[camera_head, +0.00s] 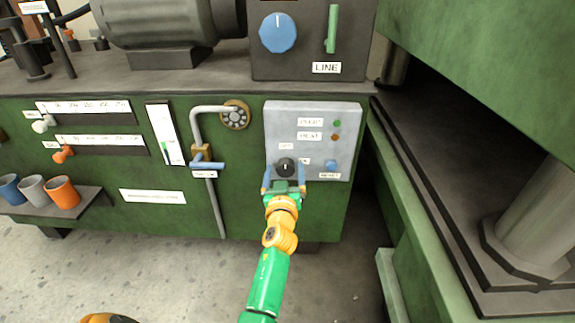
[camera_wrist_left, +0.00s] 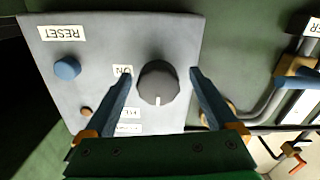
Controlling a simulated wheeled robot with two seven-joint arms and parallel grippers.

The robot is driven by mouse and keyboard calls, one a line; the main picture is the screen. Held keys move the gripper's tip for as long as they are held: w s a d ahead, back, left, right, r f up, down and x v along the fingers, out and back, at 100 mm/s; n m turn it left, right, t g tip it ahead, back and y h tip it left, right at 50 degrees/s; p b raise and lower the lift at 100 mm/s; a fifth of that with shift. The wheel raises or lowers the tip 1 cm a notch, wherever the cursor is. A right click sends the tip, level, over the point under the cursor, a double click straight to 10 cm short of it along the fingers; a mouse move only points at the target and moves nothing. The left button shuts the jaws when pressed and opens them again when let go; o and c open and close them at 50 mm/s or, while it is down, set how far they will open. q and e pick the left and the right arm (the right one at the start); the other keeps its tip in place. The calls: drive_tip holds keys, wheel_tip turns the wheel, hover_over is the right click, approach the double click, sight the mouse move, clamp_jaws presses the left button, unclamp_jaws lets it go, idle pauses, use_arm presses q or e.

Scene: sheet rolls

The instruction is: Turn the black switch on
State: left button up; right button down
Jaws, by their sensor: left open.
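The black switch (camera_head: 285,167) is a round dark knob on the light grey control panel (camera_head: 345,118). Its white mark points up toward the OFF label (camera_head: 286,146); the ON label (camera_head: 304,161) is to its right. My left gripper (camera_head: 284,178) is open, with one blue finger on each side of the switch. In the left wrist view the switch (camera_wrist_left: 158,83) sits between the fingertips, with a visible gap on both sides. That view is upside down, and its ON label (camera_wrist_left: 122,71) is partly behind a finger. My right gripper is not in view.
A pipe with a blue-handled valve (camera_head: 207,165) is left of the panel. A large blue knob (camera_head: 278,33) is above. Cups (camera_head: 62,192) stand on a left shelf.

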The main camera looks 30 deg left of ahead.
use_arm(q)
drive_tip(key=shift+w+a+r, duration=0.1)
drive_tip(key=shift+w, duration=0.2)
drive_tip(key=shift+s, duration=0.15)
drive_tip(key=shift+c, duration=0.4)
drive_tip(key=c, duration=1.3)
